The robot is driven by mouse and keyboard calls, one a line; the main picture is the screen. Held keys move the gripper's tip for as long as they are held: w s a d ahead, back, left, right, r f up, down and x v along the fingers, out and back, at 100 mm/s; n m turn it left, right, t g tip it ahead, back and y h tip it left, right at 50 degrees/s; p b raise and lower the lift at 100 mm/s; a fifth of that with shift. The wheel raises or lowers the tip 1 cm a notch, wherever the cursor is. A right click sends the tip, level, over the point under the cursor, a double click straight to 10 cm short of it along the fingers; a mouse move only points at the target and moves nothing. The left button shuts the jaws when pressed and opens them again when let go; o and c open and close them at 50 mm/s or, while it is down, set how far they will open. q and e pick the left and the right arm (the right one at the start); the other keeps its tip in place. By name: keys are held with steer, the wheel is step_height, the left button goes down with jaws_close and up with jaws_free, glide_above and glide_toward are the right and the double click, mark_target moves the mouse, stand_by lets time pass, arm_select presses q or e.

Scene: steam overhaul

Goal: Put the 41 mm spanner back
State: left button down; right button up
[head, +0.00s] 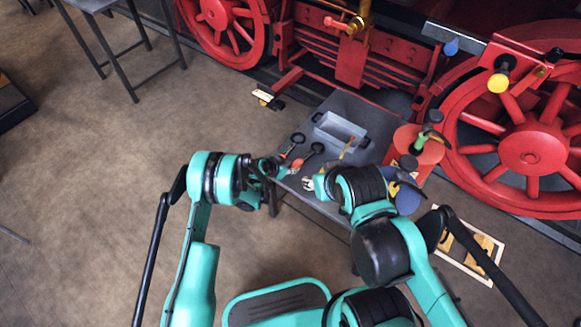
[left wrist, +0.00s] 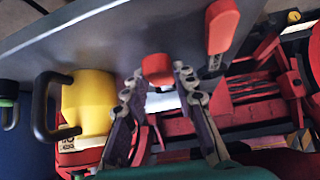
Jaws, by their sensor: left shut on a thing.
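Two dark ring-headed spanners with red handles lie side by side at the left end of the grey table (head: 350,108). The nearer spanner (head: 317,149) has its handle toward my left gripper (head: 280,168), and the farther spanner (head: 297,138) lies just beyond it. I cannot read which is 41 mm. In the left wrist view, my left gripper (left wrist: 165,105) is shut on a red-handled spanner (left wrist: 157,69). Another red handle (left wrist: 221,30) shows to the right, apart from the fingers.
A grey open tray (head: 341,130) stands at the table's back. The red-wheeled locomotive (head: 528,152) stands behind.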

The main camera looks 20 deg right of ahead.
arm_select(q)
steer(key=shift+f, duration=0.5)
steer(key=c, duration=1.1)
jaws_free()
steer(key=shift+c, duration=0.2)
steer(key=v, duration=1.2)
